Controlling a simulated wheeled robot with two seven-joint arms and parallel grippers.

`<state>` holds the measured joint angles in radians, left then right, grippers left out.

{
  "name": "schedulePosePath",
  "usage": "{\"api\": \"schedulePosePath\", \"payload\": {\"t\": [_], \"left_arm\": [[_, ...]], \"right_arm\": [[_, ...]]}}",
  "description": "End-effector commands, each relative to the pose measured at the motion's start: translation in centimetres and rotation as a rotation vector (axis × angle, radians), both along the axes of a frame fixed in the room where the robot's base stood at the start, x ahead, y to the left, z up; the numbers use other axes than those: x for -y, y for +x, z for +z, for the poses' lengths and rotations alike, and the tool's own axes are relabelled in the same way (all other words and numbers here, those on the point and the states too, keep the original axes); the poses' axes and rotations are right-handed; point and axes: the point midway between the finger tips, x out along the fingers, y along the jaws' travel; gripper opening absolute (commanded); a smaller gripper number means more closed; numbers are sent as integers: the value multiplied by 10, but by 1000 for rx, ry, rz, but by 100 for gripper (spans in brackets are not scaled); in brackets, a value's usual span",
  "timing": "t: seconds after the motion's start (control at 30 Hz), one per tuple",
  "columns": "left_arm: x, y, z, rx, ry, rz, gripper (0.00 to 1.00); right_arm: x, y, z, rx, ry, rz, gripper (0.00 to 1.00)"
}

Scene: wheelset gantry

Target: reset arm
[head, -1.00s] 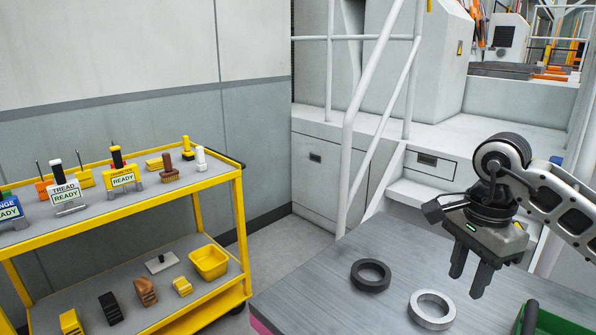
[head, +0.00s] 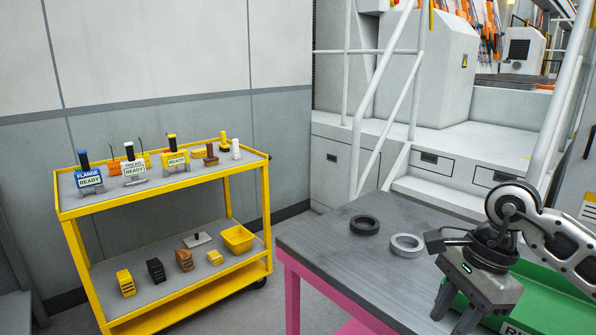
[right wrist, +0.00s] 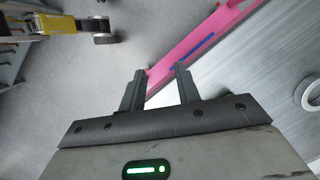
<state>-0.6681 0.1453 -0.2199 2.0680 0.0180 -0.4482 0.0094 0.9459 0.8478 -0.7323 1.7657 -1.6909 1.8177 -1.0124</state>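My right gripper (head: 455,312) is at the lower right of the head view, fingers pointing down, in front of the grey-topped table. In the right wrist view its two fingers (right wrist: 160,82) stand apart with nothing between them. The fingers show against the grey floor and the table's pink frame (right wrist: 208,42). My left gripper is not in view. On the table (head: 325,232) lie a dark ring (head: 364,225) and a silver ring (head: 407,245), both clear of the gripper.
A green bin (head: 545,290) stands at the table's right, partly behind my right gripper. A yellow cart (head: 165,206) at the left carries ready signs and brushes above, blocks and a yellow tray (head: 238,238) below. White steps and railings stand behind. Floor between cart and table is clear.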

Motion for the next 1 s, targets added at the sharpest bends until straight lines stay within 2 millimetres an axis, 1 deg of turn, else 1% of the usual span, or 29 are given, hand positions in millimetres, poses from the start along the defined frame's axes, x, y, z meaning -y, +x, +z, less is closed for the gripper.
{"api": "schedulePosePath", "payload": {"t": [0.03, 0.1, 0.17, 0.27, 0.3, 0.37, 0.4, 0.47, 0.5, 0.57, 0.6, 0.63, 0.67, 0.7, 0.77, 0.8, 0.87, 0.9, 0.97, 1.0], "left_arm": [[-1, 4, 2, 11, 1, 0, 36], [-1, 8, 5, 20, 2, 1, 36], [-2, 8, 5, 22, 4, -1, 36], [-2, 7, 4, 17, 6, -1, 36], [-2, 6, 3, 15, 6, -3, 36], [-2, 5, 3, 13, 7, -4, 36], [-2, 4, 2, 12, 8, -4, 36], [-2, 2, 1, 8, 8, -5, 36], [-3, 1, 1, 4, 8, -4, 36], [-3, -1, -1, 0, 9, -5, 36], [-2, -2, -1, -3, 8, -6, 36], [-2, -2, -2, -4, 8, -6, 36], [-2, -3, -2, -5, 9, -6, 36], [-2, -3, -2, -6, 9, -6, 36], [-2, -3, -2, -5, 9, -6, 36], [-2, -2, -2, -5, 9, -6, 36], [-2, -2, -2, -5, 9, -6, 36], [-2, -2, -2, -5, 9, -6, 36], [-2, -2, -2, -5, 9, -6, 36], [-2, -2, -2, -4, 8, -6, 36]], "right_arm": [[-15, -4, -7, -18, 59, -2, 33], [-38, -10, -14, -44, 154, -13, 33], [-59, -17, -19, -75, 247, -30, 33], [-102, -32, -24, -157, 446, -83, 33], [-123, -40, -24, -209, 550, -121, 33], [-157, -53, -18, -326, 748, -213, 33], [-178, -60, -9, -427, 898, -300, 33], [-200, -64, 7, -607, 1122, -469, 33], [-207, -62, 17, -738, 1262, -598, 33], [-207, -52, 25, -952, 1448, -819, 33], [-200, -43, 24, -1102, 1557, -980, 33], [-192, -37, 19, -1218, 1630, -1110, 33], [-183, -30, 10, -1337, 1695, -1245, 33], [-168, -23, -8, -1497, 1766, -1436, 33], [-145, -22, -46, -1742, 1838, -1744, 33], [-131, -25, -73, 1725, -1704, 1773, 33], [-115, -38, -112, 1599, -1439, 1699, 33], [-108, -51, -136, 1520, -1288, 1650, 33], [-99, -71, -167, 1415, -1102, 1581, 33], [-95, -85, -185, 1351, -998, 1539, 33]]}}
